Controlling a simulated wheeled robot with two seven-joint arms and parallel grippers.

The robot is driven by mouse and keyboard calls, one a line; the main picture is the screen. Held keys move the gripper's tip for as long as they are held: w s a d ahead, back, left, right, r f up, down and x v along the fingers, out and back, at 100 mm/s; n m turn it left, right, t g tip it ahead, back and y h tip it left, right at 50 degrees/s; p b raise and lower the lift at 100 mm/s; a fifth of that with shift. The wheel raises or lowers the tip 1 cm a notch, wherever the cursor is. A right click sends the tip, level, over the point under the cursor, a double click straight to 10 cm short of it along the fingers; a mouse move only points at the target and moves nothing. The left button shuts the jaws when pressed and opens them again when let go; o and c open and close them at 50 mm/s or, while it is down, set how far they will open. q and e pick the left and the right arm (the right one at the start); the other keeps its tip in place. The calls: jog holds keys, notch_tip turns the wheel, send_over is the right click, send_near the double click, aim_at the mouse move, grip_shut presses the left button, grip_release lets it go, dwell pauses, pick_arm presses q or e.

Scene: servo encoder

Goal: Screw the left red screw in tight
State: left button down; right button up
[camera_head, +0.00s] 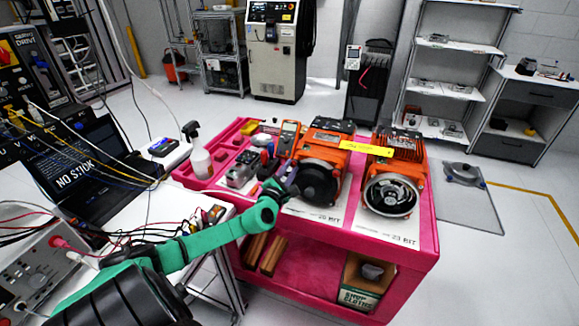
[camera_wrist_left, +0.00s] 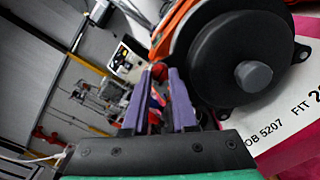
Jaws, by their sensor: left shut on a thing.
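The left orange motor (camera_head: 322,150) with a black round end cover (camera_head: 318,183) stands on the pink cart. In the left wrist view the black cover (camera_wrist_left: 222,60) with its grey centre knob fills the upper right. My left gripper (camera_head: 288,184) is at the left edge of this cover. In the left wrist view its purple fingers (camera_wrist_left: 161,80) are shut on the red screw (camera_wrist_left: 158,71), of which a small red part shows at the fingertips beside the cover's rim. The fingers hide most of the screw, so its depth cannot be told. My right gripper is not in view.
A second orange motor (camera_head: 392,185) with an open end stands to the right on the pink cart (camera_head: 420,245). A multimeter (camera_head: 288,138) and small tools lie left of the motors. A laptop (camera_head: 85,165) and cables cover the white bench at the left.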

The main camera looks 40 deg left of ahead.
pick_arm(q)
jog(key=shift+r+m+p, duration=0.2)
jog(key=shift+m+p, duration=0.15)
jog(key=shift+m, duration=0.55)
jog(key=c, duration=0.7)
grip_release()
jog(key=shift+f, duration=0.1)
jog(key=shift+d, duration=0.1)
jog(key=shift+s+d+f, duration=0.1)
jog(key=shift+s+f, duration=0.05)
jog(key=shift+s, duration=0.35)
jog(key=v, duration=1.3)
jog(key=shift+s+d+p, duration=0.2)
jog(key=shift+s+p, duration=0.1)
jog(key=shift+p, duration=0.1)
